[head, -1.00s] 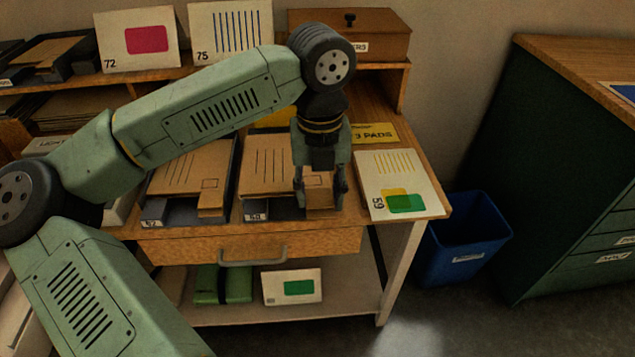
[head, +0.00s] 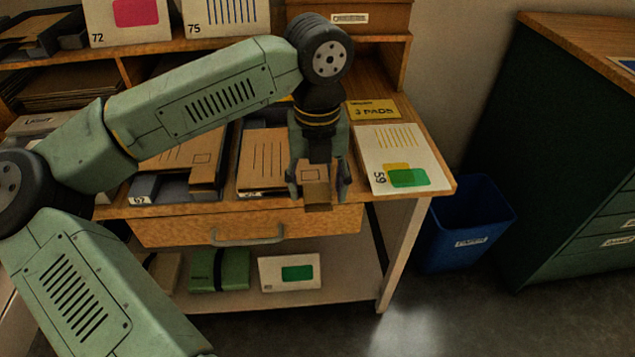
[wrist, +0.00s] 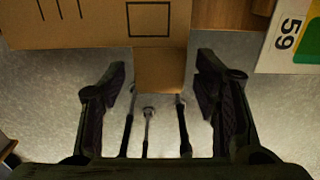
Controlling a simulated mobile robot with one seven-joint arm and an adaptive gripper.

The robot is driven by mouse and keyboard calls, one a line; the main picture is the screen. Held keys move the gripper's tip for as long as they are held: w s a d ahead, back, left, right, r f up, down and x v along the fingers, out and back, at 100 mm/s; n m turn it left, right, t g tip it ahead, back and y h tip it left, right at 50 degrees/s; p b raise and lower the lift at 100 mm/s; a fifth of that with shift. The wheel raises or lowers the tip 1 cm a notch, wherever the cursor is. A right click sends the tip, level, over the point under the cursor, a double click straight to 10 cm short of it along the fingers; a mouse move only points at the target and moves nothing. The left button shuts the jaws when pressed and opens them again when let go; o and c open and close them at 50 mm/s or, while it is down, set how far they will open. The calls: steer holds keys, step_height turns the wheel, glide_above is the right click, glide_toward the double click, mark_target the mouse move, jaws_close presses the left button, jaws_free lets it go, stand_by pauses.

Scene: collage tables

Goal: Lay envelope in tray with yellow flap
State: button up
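The brown envelope (head: 265,165), with black lines and a drawn box, lies over the right-hand dark tray at the desk's front. It also shows in the wrist view (wrist: 95,25). My gripper (head: 318,188) straddles its narrow front tab, which juts past the desk edge above the floor. The tab sits between the fingers in the wrist view; it has come forward with them, though small gaps seem to show at its sides. The envelope partly covers that tray's label. Another tray (head: 143,198), labelled 57, holds a similar envelope (head: 203,170). A tray with a yellow flap cannot be made out.
Card 59 (head: 400,150), with yellow stripes and yellow and green patches, lies right of my gripper. Behind it is a yellow pads sign (head: 373,110). A drawer handle (head: 246,237) juts out below. A blue bin (head: 470,225) and green cabinet (head: 565,170) stand right.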

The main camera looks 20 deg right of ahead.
steer(key=shift+o, duration=0.4)
step_height(320, 180, up, 12)
stand_by(0.4)
steer(key=shift+c, duration=0.4)
